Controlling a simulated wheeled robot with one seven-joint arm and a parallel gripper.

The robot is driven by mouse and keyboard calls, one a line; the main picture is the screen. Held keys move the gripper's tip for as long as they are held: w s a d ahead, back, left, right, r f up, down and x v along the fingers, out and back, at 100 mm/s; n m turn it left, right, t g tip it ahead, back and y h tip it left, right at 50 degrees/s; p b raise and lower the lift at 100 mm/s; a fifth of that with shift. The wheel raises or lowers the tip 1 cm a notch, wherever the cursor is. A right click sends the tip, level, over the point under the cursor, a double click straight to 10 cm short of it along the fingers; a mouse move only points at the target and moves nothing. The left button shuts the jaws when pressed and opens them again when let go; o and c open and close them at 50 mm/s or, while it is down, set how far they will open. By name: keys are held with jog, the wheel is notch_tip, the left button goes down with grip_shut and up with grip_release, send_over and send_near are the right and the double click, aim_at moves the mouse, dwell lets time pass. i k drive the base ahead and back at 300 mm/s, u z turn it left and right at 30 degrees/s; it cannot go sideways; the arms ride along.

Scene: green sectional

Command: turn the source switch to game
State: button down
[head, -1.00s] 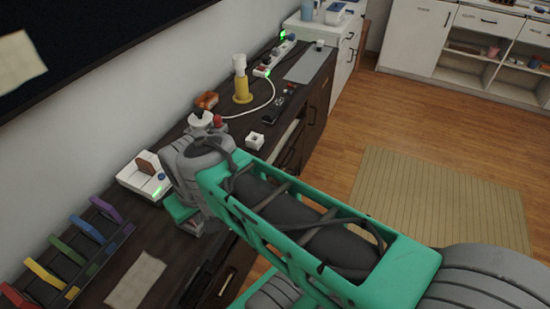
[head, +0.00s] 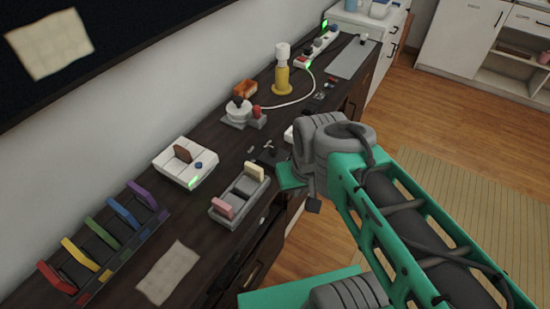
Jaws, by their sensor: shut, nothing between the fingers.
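My gripper (head: 312,204) shows only in part below the grey wrist, over the front edge of the dark cabinet (head: 215,240). It is shut and empty; my wrist and arm hide most of it. It is apart from the controls on the top. No source switch label can be read. A grey box with a pink and a cream upright end (head: 240,196) stands left of my gripper. A white box with a brown paddle, blue button and green light (head: 184,163) stands behind it. Small dark levers (head: 266,153) stand just left of my wrist. I cannot tell which is the source switch.
A rack of coloured upright plates (head: 103,240) and a beige sheet (head: 168,272) lie at the left. A white round knob with a red piece (head: 240,112), a yellow stand (head: 282,75) and a power strip (head: 318,48) stand farther back. Wooden floor is at the right.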

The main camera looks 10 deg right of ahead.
aim_at(273, 150)
jog(key=u, duration=0.5)
jog(key=k, duration=1.05)
jog(key=z, duration=0.6)
jog(key=i, duration=1.35)
jog(key=u, duration=0.45)
